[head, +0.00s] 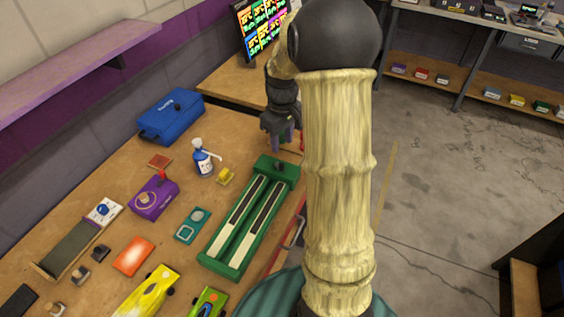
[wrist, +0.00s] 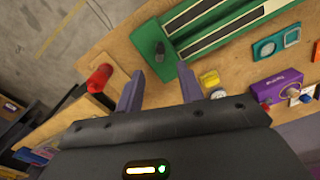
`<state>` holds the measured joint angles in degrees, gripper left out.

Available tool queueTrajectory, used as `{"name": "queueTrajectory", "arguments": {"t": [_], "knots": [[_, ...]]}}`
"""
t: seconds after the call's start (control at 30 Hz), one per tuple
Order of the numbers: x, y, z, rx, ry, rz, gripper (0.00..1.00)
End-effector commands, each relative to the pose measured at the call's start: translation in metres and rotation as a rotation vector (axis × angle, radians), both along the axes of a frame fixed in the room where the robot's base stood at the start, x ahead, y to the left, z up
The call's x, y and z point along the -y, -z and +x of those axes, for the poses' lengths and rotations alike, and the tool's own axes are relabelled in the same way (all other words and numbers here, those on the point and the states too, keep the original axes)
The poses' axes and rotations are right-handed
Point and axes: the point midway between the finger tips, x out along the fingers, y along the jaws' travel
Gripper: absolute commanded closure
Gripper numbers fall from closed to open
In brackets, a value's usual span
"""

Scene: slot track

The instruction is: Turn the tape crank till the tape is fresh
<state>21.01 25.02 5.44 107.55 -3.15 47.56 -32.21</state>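A long green unit (head: 220,262) lies on the workbench, with two side-by-side strips (head: 268,203), each part cream and part black. A small dark knob (head: 279,166), which may be the tape crank, sits on the unit's far end. In the wrist view the knob (wrist: 160,50) stands on the green end plate (wrist: 170,22), just beyond my fingertips. My gripper (head: 281,138) hangs above the bench near that far end, partly hidden behind my arm in the head view. Its two fingers (wrist: 158,83) are apart with nothing between them.
A blue case (head: 170,115) is farther back. A red cylinder (wrist: 98,78) shows by the bench edge. Open floor (head: 440,190) lies right.

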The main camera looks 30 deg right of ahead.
Motion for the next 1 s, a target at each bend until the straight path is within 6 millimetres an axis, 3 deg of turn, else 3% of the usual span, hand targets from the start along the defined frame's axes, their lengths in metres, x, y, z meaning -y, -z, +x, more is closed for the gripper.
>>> {"name": "queueTrajectory", "arguments": {"t": [0.5, 0.9, 1.0], "knots": [[0.0, 0.087, -0.001, -0.003, 0.0, 0.0, 0.62], [0.0, 0.097, 0.0, 0.0, 0.0, -0.001, 0.62], [0.0, 0.097, 0.0, 0.0, 0.0, -0.001, 0.8]]}}
